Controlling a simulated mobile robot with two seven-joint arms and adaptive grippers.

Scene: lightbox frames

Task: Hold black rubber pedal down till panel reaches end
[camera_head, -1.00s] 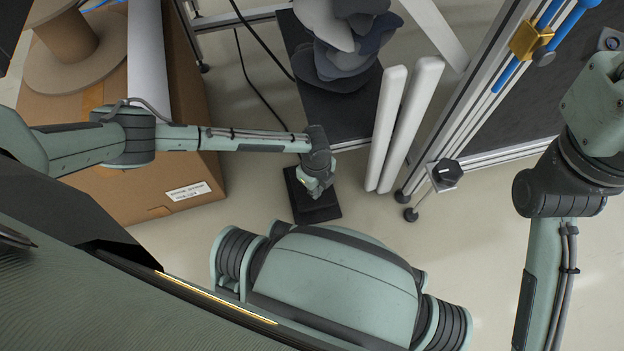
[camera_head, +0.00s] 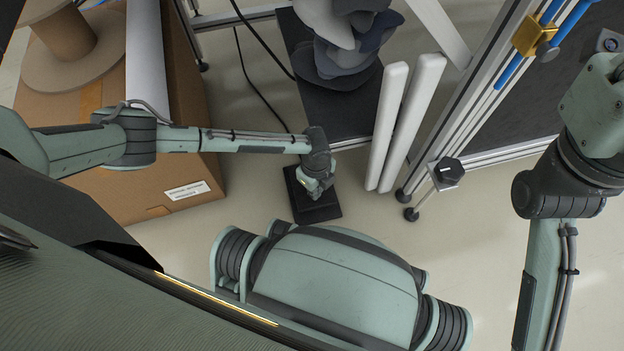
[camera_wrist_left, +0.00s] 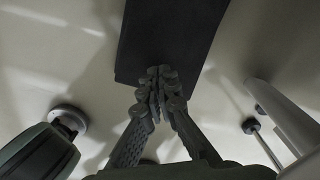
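The black rubber pedal (camera_head: 325,212) is a dark flat block on the floor, below the middle of the head view. My left gripper (camera_head: 318,193) points down onto it and hides part of its top. In the left wrist view the pedal (camera_wrist_left: 170,35) is a dark slab, and my left gripper's fingers (camera_wrist_left: 161,92) are together, empty, over its near edge. I cannot tell how far the pedal is pressed. A dark panel (camera_head: 545,100) stands in an aluminium frame at the right. My right arm shows at the right, but its gripper is out of view.
A cardboard box (camera_head: 190,135) with a spool (camera_head: 75,45) stands at the left, under my left arm. Two white bars (camera_head: 405,120) stand right of the pedal. Grey sheets (camera_head: 350,45) pile behind it, near a black cable (camera_head: 255,85).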

